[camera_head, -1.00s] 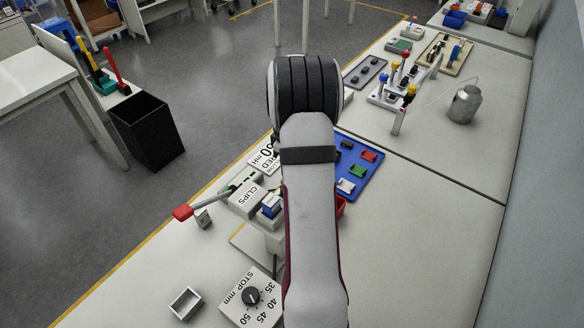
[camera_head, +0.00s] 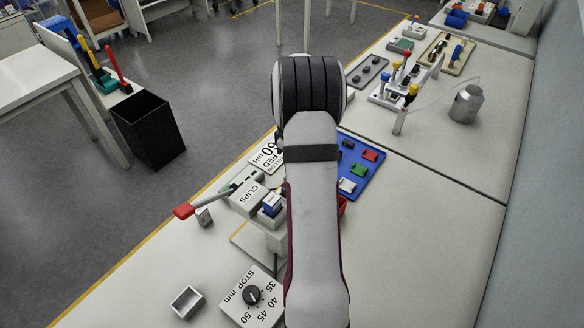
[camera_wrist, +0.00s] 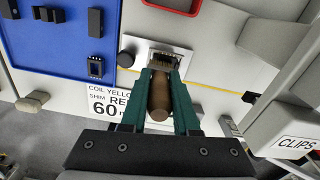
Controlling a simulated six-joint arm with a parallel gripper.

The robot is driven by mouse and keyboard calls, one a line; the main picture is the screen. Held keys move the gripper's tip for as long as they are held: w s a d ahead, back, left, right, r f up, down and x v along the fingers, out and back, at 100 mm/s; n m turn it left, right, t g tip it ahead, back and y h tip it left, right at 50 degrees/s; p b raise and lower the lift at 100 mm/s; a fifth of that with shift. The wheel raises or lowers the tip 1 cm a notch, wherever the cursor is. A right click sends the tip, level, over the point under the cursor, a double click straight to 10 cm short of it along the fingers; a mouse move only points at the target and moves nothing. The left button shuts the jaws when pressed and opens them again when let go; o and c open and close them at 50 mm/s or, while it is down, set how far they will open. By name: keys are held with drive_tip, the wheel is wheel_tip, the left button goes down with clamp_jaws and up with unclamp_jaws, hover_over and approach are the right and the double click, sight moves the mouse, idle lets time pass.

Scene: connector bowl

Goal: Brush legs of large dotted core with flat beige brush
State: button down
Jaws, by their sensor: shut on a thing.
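In the wrist view my gripper (camera_wrist: 163,78) has its teal fingers shut on a brown rounded handle (camera_wrist: 159,98), seen almost end-on. Beyond the fingertips is a pale, metal-looking piece with a dark toothed or bristly strip (camera_wrist: 164,60). I cannot tell whether it belongs to the held tool. A black piece with small light marks (camera_wrist: 95,66) lies on the blue tray (camera_wrist: 66,62). I cannot make out which part is the large dotted core. In the head view my arm hides the gripper and what it holds.
A "CLIPS" box (camera_head: 247,199) with a red-ended lever (camera_head: 184,210) stands left of my arm. The blue tray also shows in the head view (camera_head: 373,174). A "STOP mm" dial box (camera_head: 251,297) and a small open box (camera_head: 187,302) are at the front.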

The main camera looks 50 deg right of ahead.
drive_tip(key=shift+a, duration=1.05)
drive_tip(key=shift+d, duration=1.2)
drive_tip(key=shift+a, duration=1.2)
wheel_tip(320, 180, up, 9)
